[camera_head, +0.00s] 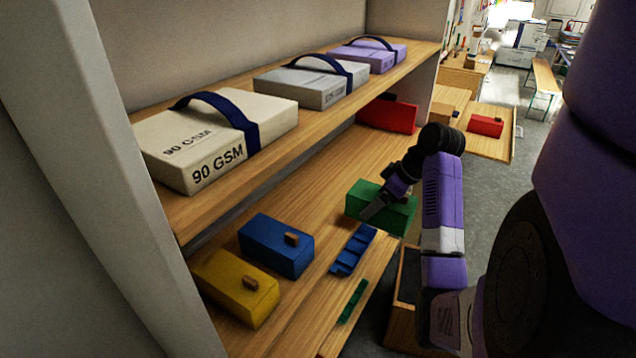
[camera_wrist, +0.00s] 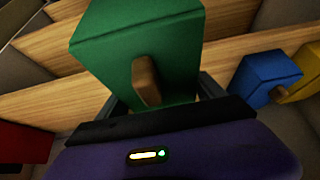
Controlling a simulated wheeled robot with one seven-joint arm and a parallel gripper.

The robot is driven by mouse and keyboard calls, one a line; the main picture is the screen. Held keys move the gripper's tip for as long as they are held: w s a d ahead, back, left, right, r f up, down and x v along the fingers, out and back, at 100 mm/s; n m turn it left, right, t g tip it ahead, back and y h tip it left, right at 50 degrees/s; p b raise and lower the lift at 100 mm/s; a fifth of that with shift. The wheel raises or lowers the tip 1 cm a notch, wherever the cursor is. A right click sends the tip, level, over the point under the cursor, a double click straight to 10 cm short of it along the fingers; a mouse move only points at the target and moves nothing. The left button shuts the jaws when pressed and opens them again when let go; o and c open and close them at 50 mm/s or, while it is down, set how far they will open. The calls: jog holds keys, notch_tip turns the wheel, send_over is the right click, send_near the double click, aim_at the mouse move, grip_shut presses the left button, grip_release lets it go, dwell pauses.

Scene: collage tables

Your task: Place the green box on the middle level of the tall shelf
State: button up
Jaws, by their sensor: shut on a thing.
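The green box (camera_head: 384,214) is in my gripper (camera_head: 378,204) at the middle right of the head view. In the wrist view the green box (camera_wrist: 120,55) fills the upper middle, with its brown knob (camera_wrist: 147,80) facing the camera. My gripper (camera_wrist: 160,95) is shut on it, with dark fingers to either side of the knob. The tall shelf shows a wooden level (camera_head: 345,195) below the paper packs. The box appears over that level's front part, between the blue and red boxes. I cannot tell whether it touches the board.
A yellow box (camera_head: 235,290) and a blue box (camera_head: 275,245) stand on the level at left, a red box (camera_head: 388,114) farther back. Blue (camera_head: 354,250) and green (camera_head: 352,302) slotted pieces lie near the front edge. Paper packs (camera_head: 220,135) fill the level above. Another red box (camera_head: 485,126) lies beyond.

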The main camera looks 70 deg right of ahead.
aim_at(369, 191)
jog(key=w+d+p, duration=0.1)
jog(key=w, duration=0.4)
jog(key=w+d+p, duration=0.1)
jog(key=w+d, duration=0.1)
jog(key=w, duration=0.4)
jog(key=w+d+p, duration=0.1)
jog(key=w, duration=0.4)
jog(key=shift+w+d+r, duration=0.1)
jog(key=shift+w+d, duration=0.2)
jog(key=shift+d, duration=0.1)
jog(key=shift+w+f, duration=0.25)
jog(key=shift+f, duration=0.05)
jog(key=shift+f+p, duration=0.5)
jog(key=shift+f, duration=1.05)
jog(key=shift+f, duration=0.1)
jog(key=o, duration=1.4)
jog(key=shift+o, duration=0.3)
jog(key=b+v, duration=0.1)
jog(key=v, duration=0.4)
jog(key=shift+d, duration=0.1)
jog(key=s+a, duration=0.1)
jog(key=s, duration=0.3)
jog(key=s+a+b, duration=0.1)
jog(key=s, duration=0.2)
jog(key=s+a+b, duration=0.1)
jog(key=s, duration=0.3)
jog(key=shift+s+a, duration=0.2)
jog(key=shift+s, duration=0.1)
